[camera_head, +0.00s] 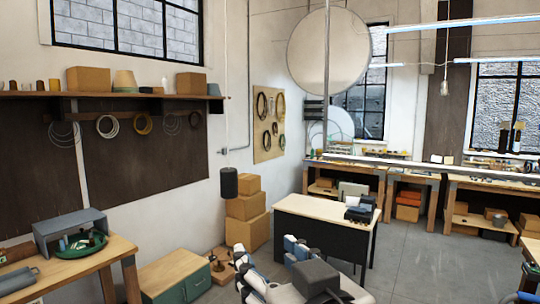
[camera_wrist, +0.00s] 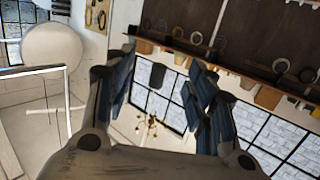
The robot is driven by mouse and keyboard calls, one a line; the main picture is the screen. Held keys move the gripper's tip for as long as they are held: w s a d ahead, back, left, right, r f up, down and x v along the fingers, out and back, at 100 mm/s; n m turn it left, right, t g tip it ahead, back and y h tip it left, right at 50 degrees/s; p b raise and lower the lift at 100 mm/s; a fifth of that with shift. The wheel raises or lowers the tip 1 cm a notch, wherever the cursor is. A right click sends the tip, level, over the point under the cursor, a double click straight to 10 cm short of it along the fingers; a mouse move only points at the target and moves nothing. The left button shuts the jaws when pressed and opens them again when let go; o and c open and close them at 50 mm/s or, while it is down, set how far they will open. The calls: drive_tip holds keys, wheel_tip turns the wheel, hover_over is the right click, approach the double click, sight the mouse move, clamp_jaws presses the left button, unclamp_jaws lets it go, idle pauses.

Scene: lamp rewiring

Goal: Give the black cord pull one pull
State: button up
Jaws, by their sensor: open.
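The black cord pull (camera_head: 229,182) is a dark upright cylinder hanging at the left-middle of the head view, in front of the white wall. A thin line runs up from it. My gripper (camera_head: 265,246) is low in the head view, below and right of the cord pull and apart from it. Its blue-black fingers are spread, with nothing between them. In the wrist view my gripper (camera_wrist: 163,62) also shows open. A dark cylinder (camera_wrist: 157,76) appears between the fingers there, farther off; it looks like the same pull, seen upside down.
Stacked cardboard boxes (camera_head: 246,208) stand behind and beside the pull. A green-sided cabinet (camera_head: 176,276) and a workbench (camera_head: 75,260) with a green tray are at left. A black-fronted desk (camera_head: 322,236) is right of the boxes. A large round disc (camera_head: 328,50) hangs above.

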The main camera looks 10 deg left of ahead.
drive_tip(key=t+y+p, duration=0.1)
drive_tip(key=p, duration=0.2)
approach(230, 174)
drive_tip(key=b+x, duration=0.1)
drive_tip(key=x, duration=1)
drive_tip(key=shift+w+a+b, duration=0.15)
drive_tip(key=shift+w+b, duration=0.2)
drive_tip(key=shift+w, duration=0.05)
drive_tip(key=c, duration=1.1)
